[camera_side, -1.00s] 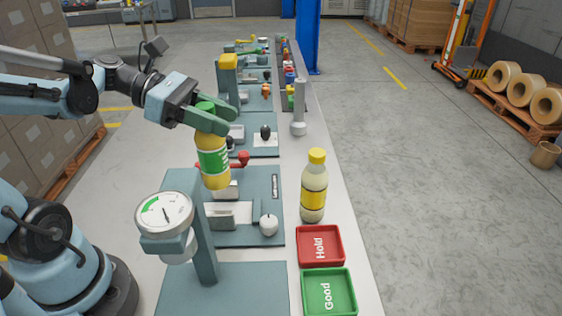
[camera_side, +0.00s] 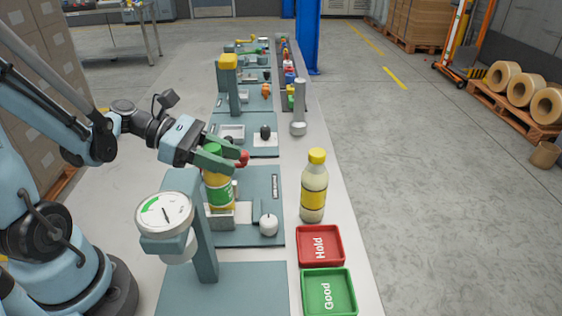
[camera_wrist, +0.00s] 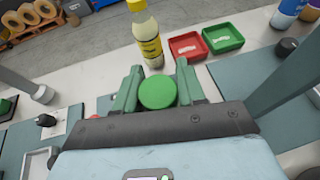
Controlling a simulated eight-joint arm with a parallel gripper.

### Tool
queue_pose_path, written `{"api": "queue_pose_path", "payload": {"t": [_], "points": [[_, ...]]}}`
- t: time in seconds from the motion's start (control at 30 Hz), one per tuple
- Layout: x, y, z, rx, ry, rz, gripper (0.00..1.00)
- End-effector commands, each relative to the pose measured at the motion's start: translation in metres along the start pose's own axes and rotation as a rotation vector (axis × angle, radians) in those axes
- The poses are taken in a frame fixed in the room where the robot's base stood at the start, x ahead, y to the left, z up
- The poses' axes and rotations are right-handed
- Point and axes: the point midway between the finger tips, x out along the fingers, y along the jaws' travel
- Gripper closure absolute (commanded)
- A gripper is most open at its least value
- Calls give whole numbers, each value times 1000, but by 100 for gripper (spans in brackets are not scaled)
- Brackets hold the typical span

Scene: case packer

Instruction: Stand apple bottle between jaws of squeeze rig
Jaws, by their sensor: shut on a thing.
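The apple bottle (camera_side: 219,193), with a green cap, green label and yellow juice, is upright in my gripper (camera_side: 226,160). My gripper is shut on it near the top; the wrist view shows the green cap (camera_wrist: 157,92) between the two fingers (camera_wrist: 159,85). The bottle is at the squeeze rig (camera_side: 262,204), a teal plate with grey jaw blocks (camera_side: 221,217), a white knob (camera_side: 269,225) and a red handle. Its lower end is close to the jaw blocks. I cannot tell whether its base touches the plate.
A yellow-capped bottle (camera_side: 314,187) stands to the right of the rig. A red Hold tray (camera_side: 338,230) and a green Good tray (camera_side: 345,271) lie nearer the camera. A dial gauge (camera_side: 164,213) on a post stands in front of the rig. More stations line the bench behind.

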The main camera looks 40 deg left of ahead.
Motion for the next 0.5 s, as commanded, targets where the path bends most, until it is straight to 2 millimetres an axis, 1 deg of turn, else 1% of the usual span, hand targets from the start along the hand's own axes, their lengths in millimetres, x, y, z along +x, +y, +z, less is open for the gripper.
{"api": "queue_pose_path", "payload": {"t": [0.1,0.47,0.5], "points": [[2,0,-3,0,-1,0,100],[2,0,-6,0,-1,0,100],[2,0,-6,0,0,0,58]]}}
